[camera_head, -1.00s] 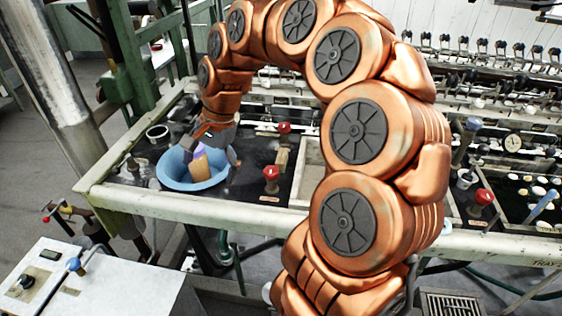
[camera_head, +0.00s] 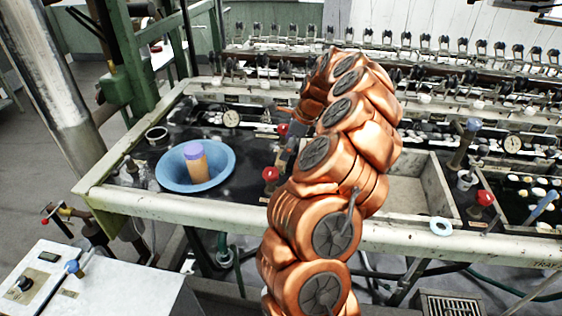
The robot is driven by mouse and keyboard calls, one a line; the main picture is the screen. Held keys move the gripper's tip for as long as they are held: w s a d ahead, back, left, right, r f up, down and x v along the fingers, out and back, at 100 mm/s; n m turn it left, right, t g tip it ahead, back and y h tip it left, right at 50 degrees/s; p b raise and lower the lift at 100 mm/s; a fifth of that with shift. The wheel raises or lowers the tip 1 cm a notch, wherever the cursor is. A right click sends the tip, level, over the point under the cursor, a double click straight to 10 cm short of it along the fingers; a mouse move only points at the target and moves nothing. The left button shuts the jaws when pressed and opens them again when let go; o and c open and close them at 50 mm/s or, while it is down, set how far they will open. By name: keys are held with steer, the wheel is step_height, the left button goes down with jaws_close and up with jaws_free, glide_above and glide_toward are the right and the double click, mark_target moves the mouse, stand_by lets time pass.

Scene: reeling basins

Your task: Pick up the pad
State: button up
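I cannot pick out a pad for certain. My gripper (camera_head: 287,156) is a dark grey shape at the left side of my copper arm, over the bench near a red knob. Its fingertips are small and partly hidden, so I cannot see whether they are open or hold anything. It is to the right of the blue bowl and well left of the ring.
A blue bowl (camera_head: 228,166) stands on the left of the bench, with a tan jar with a purple cap (camera_head: 197,165) upright in it. Red knobs (camera_head: 270,174) stick up nearby. A pale empty basin (camera_head: 420,188) is right of my arm. Reeling machinery fills the back.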

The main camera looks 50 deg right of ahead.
mark_target(281, 162)
steer(key=shift+d+p+x, duration=0.1)
steer(key=shift+p+x, duration=0.4)
steer(key=shift+x, duration=0.95)
steer(key=shift+d+p+x, duration=0.15)
steer(key=shift+p+x, duration=0.3)
steer(key=shift+x, duration=1)
steer(key=c, duration=0.9)
